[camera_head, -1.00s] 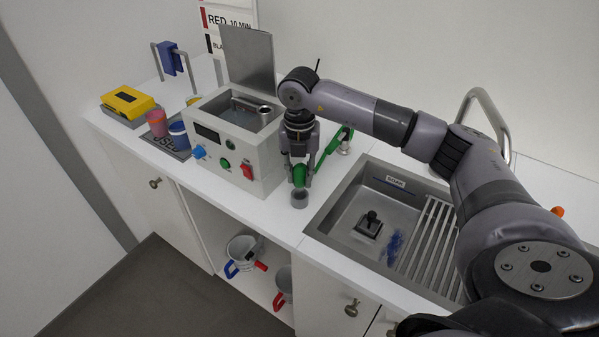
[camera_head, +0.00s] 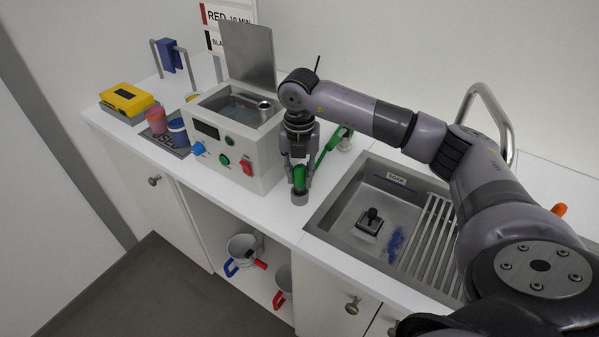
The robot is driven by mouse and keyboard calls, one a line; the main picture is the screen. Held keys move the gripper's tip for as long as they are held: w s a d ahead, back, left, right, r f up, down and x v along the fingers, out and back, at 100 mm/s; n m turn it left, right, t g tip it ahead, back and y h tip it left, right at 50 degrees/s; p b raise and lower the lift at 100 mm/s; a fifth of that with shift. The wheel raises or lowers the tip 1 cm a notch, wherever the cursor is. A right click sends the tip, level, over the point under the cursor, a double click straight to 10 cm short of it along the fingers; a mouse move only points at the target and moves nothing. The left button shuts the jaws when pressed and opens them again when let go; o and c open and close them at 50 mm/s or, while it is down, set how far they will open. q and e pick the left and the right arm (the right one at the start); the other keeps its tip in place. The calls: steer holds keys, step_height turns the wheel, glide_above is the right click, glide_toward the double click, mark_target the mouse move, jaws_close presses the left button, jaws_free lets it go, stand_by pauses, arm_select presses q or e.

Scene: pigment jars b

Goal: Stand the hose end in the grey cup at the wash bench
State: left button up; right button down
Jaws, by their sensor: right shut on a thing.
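The green hose end (camera_head: 300,179) is held upright in my right gripper (camera_head: 300,188), which is shut on it. The green hose (camera_head: 329,145) runs from there up to a mount at the back right. The small grey cup (camera_head: 299,198) stands on the white wash bench (camera_head: 290,222), directly below the gripper. The hose end's lower tip is at the cup's mouth. The fingers hide part of the rim, so I cannot tell how far inside it is. My left gripper is not in view.
A control box (camera_head: 236,150) with an open lid stands close left of the gripper. A sink (camera_head: 345,212) with a faucet (camera_head: 488,110) lies right. Coloured jars (camera_head: 178,132) and a yellow case (camera_head: 126,98) stand at far left. Handled pots (camera_head: 243,250) sit on the shelf below.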

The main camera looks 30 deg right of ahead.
steer(key=shift+f+b, duration=0.85)
steer(key=shift+f, duration=0.5)
steer(key=c, duration=1.2)
jaws_free()
steer(key=shift+c, duration=0.2)
step_height(320, 180, up, 12)
steer(key=shift+r, duration=0.1)
